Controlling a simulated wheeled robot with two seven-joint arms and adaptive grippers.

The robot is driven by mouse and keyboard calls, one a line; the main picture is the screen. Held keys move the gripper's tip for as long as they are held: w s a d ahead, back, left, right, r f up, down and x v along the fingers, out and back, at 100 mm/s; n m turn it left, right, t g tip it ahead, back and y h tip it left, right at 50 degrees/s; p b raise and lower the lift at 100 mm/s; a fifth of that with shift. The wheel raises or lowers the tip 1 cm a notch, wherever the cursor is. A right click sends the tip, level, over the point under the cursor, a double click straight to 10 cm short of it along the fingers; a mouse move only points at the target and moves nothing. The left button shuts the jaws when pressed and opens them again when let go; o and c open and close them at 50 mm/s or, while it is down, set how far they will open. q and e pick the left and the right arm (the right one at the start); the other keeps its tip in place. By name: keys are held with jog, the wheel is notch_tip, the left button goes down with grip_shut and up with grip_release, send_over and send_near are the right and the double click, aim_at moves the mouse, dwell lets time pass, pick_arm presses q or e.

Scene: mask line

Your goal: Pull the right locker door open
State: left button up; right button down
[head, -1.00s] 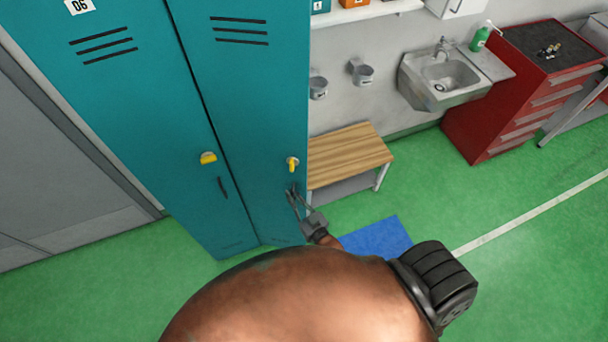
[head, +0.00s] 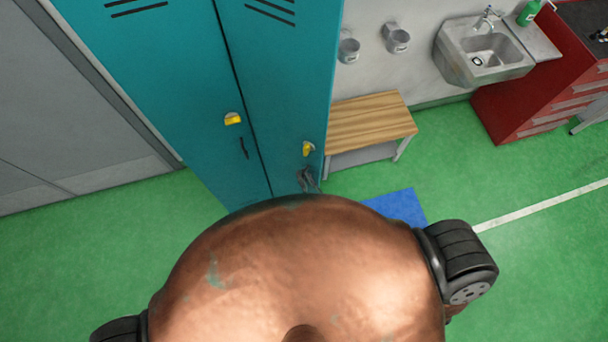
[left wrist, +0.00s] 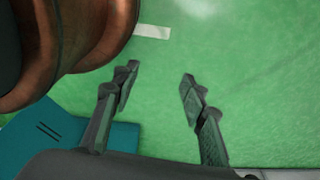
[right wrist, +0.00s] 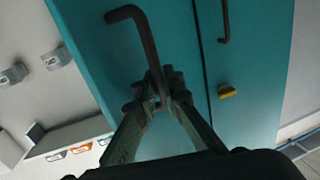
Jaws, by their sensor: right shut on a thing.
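The right locker door (head: 285,75) is a tall teal panel with a yellow latch (head: 307,149). It looks closed, flush with the left door (head: 165,75). My right gripper (head: 307,177) is low on the right door, partly hidden behind my body. In the right wrist view, my right gripper (right wrist: 158,92) is shut on the dark bent door handle (right wrist: 146,36), with the teal door (right wrist: 105,70) behind it. My left gripper (left wrist: 160,80) is open and empty above the green floor; the head view does not show it.
A wooden bench (head: 368,122) stands right of the lockers, with a blue mat (head: 400,206) in front. A sink (head: 485,50) and a red drawer cabinet (head: 530,95) are farther right. The green floor (head: 540,240) before them is clear.

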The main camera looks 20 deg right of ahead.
jog(key=c, duration=2.1)
grip_release()
jog(key=s, duration=0.4)
jog(key=s+d, duration=0.1)
jog(key=s, duration=0.3)
jog(key=s+d, duration=0.1)
jog(key=s, duration=0.3)
jog(key=shift+w, duration=0.1)
